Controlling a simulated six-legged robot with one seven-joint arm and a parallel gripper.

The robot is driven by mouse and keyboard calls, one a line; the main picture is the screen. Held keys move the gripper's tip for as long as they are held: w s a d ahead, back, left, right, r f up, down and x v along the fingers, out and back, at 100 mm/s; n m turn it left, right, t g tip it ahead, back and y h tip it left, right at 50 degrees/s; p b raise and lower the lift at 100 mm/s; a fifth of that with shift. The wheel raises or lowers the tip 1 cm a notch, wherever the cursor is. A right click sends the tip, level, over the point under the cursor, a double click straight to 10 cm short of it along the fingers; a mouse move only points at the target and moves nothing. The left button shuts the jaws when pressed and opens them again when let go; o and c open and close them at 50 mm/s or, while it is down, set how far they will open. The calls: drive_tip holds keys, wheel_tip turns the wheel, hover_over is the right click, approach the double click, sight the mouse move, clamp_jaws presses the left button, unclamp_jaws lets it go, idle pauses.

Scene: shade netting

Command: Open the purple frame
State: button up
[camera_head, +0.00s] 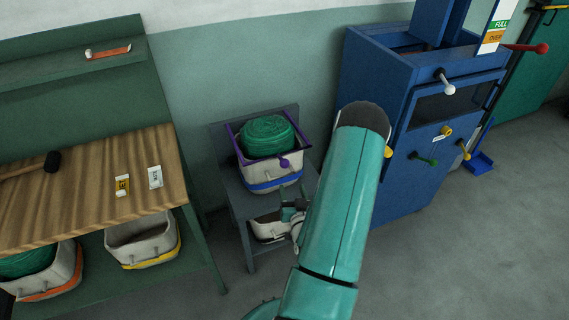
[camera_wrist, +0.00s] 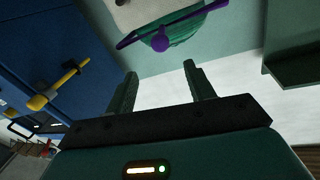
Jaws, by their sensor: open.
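The purple frame (camera_head: 284,163) with a round knob at its front lies around the top of a grey bin (camera_head: 262,171) with a blue band. A green netting bundle (camera_head: 268,135) bulges up inside the frame. The bin stands on the upper shelf of a small grey stand. In the wrist view the purple frame (camera_wrist: 160,43) and its knob are beyond my fingertips, with a gap between. My gripper (camera_wrist: 160,76) is open with nothing between its fingers. In the head view my gripper (camera_head: 293,211) is partly hidden by my arm, below and in front of the bin.
A blue cabinet (camera_head: 385,110) with coloured knobs stands to the right. A wooden-topped bench (camera_head: 90,190) is at left, with more bins below. Another bin (camera_head: 266,228) is on the stand's lower shelf, near my gripper. Floor in front is clear.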

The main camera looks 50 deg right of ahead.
sight(286, 167)
drive_tip(key=x, duration=1.3)
drive_tip(key=shift+w+d, duration=0.25)
